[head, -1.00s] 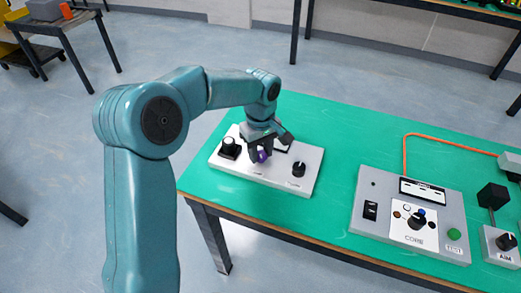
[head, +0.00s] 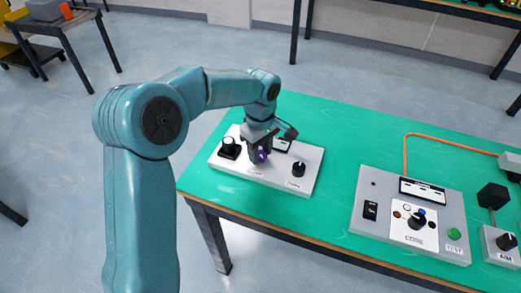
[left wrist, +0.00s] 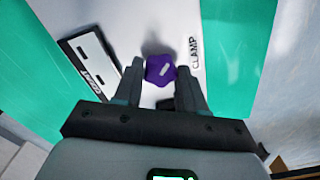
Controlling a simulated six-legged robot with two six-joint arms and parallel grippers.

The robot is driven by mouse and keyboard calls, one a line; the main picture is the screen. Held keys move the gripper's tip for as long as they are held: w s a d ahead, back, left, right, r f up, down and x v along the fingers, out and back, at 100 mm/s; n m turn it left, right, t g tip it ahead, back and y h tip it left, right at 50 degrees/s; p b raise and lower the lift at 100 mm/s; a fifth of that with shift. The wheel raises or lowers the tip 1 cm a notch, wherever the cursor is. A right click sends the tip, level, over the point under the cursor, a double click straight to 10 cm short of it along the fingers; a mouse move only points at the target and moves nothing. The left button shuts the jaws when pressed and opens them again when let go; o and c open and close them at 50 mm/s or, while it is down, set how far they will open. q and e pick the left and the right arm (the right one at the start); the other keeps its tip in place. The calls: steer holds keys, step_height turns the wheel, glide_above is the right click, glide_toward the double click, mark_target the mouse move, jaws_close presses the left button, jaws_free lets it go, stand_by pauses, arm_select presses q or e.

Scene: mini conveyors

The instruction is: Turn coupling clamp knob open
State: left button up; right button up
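The purple clamp knob (head: 263,157) is on the white panel (head: 228,166) on the green table. My left gripper (head: 260,152) points down over it and hides part of it. In the left wrist view the knob (left wrist: 160,71), with a pale pointer mark, lies between the two dark fingers (left wrist: 160,75). The "CLAMP" label (left wrist: 194,52) is printed to the knob's right in that view. My right gripper is not in view.
A black knob (head: 229,148) stands left of the gripper and another black knob (head: 299,169) right of it, both close by. A display (head: 282,145) lies behind. A grey control box (head: 368,187) stands farther right, with clear green table between.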

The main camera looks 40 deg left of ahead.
mark_target(260, 154)
arm_select(q)
steer(key=o, duration=0.3)
step_height(260, 154, up, 16)
steer(key=p, duration=0.3)
steer(key=shift+r, duration=0.2)
